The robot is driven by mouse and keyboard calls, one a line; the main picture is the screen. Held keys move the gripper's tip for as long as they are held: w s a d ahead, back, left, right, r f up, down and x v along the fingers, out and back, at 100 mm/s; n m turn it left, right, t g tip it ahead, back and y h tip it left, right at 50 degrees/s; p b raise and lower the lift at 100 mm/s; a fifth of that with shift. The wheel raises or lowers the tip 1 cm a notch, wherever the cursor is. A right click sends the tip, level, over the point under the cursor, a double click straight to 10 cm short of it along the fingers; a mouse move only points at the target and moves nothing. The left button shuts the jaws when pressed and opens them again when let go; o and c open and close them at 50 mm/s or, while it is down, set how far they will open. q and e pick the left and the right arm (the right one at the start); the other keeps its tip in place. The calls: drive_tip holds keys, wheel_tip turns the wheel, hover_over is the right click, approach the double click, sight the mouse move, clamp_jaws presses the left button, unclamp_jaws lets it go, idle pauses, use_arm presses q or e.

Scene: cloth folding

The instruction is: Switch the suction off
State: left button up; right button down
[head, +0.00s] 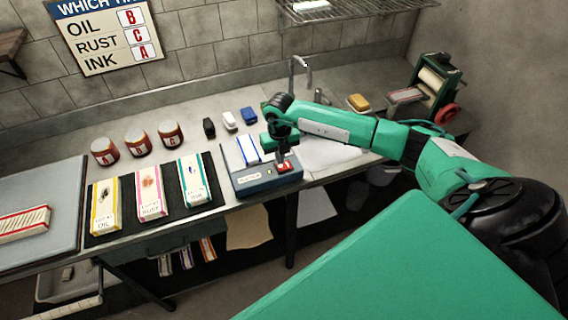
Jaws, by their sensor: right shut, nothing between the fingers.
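A blue-grey suction box (254,184) stands on the counter, with a red switch (285,167) at its right front and a white label on its front face. A white cloth with blue stripes (247,151) lies on top of it. My right gripper (283,161) is shut and empty, pointing down right at the red switch. I cannot tell whether it touches the switch or which way the switch is set. My left gripper is not in view.
Cloths marked oil (104,206), rust (151,192) and ink (194,181) lie left of the box. Red-brown jars (137,142) and small black, white and blue blocks (249,115) stand behind. A green wringer (433,88) is at the right, a sign (103,35) on the wall.

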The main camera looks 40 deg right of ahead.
drive_tip(key=shift+f+b, duration=0.8)
drive_tip(key=shift+f, duration=0.2)
idle(0.4)
drive_tip(key=shift+r, duration=0.2)
drive_tip(key=shift+r+p, duration=2)
drive_tip(key=shift+r, duration=1.4)
